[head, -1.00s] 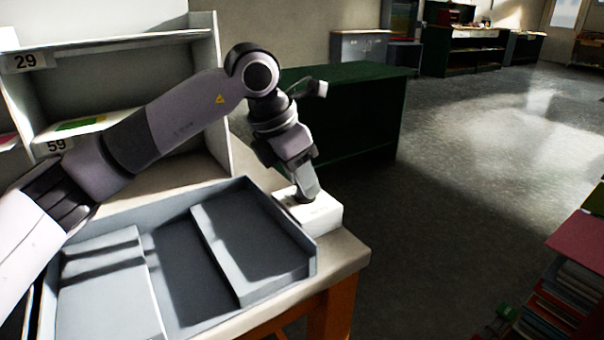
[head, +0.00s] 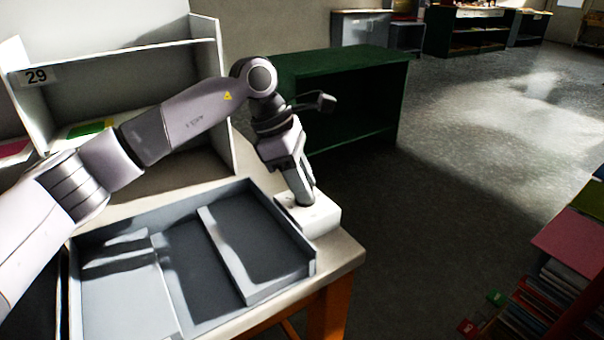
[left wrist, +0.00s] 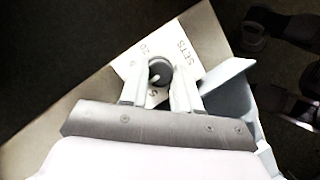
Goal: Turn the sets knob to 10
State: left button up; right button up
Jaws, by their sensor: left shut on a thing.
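The sets knob (left wrist: 159,72) is a dark round knob with a light mark on its top. It sits on a white box (left wrist: 133,64) printed with "SETS", "20" and "5" in the left wrist view. In the head view the white box (head: 322,218) stands at the table's right corner, beside the grey tray. My left gripper (head: 304,200) points down at the box and hides the knob there. In the left wrist view its two fingers (left wrist: 160,88) are shut on the knob, one on each side. My right gripper is not in view.
A grey divided tray (head: 307,262) lies on the table (head: 345,258) left of the box. A shelf (head: 120,50) labelled 29 stands behind. A dark green cabinet (head: 345,70) is beyond the table. Books (head: 560,285) are at the lower right. Open floor (head: 450,190) lies between.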

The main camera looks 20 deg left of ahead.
pick_arm(q)
jog(key=shift+m, duration=0.3)
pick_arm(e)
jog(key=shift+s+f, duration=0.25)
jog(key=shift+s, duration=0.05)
pick_arm(q)
jog(key=o, duration=1)
jog(key=shift+o, duration=0.2)
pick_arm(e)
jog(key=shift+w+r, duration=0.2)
pick_arm(q)
jog(key=shift+r, duration=0.1)
jog(key=shift+a+r, duration=0.15)
jog(key=shift+r, duration=0.15)
jog(key=p+v, duration=0.1)
jog(key=v, duration=0.5)
jog(key=shift+r, duration=0.15)
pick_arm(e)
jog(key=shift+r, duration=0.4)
